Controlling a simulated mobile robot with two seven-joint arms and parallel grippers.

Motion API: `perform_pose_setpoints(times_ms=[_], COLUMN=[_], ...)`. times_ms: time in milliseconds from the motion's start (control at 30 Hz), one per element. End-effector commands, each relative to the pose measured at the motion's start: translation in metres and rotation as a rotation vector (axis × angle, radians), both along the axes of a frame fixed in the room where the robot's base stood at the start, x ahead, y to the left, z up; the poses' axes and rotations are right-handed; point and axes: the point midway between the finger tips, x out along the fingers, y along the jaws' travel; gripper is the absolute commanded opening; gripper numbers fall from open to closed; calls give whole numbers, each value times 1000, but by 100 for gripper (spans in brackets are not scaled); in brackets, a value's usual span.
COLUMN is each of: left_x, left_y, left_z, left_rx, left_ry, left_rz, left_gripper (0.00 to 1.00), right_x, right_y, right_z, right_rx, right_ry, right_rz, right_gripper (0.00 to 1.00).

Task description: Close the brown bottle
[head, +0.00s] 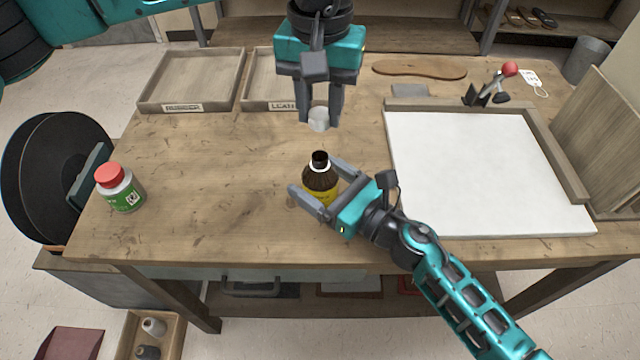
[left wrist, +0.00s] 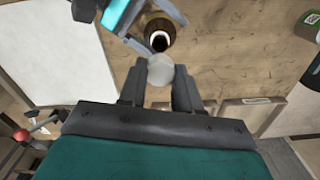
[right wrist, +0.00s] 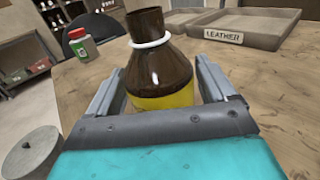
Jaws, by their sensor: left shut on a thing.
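The brown bottle (head: 318,181) stands upright and uncapped on the table, with a dark neck, a white neck ring and a yellow label. It also shows in the right wrist view (right wrist: 158,68) and, from above, in the left wrist view (left wrist: 158,33). My left gripper (head: 320,116) is shut on a pale round cap (head: 319,120), above and beyond the bottle's mouth in the head view. The cap (left wrist: 160,70) is apart from the bottle. My right gripper (head: 314,176) is open, with its fingers on either side of the bottle body; whether either finger touches it is unclear.
A red-capped jar with a green label (head: 119,188) stands at the table's left. Two shallow wooden trays (head: 190,108) lie at the back left. A white board (head: 480,170) fills the right side. A shoe sole (head: 420,69) lies at the back.

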Motion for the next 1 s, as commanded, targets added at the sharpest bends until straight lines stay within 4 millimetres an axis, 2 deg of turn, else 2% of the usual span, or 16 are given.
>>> perform_pose_setpoints(times_ms=[67, 700, 867, 1000], left_x=[0, 0, 0, -1], left_y=[0, 0, 0, 0], left_z=[0, 0, -7, -26], left_rx=[0, 0, 1, 1], left_ry=[0, 0, 3, 3], left_rz=[0, 0, 0, 0], left_gripper=[5, 5, 5, 5], right_x=[0, 0, 0, 0], right_y=[0, 0, 0, 0], right_z=[0, 0, 0, 0], right_rx=[0, -1, -1, -1], right_ry=[0, 1, 1, 1], right_rz=[0, 0, 0, 0], right_gripper=[76, 15, 15, 15])
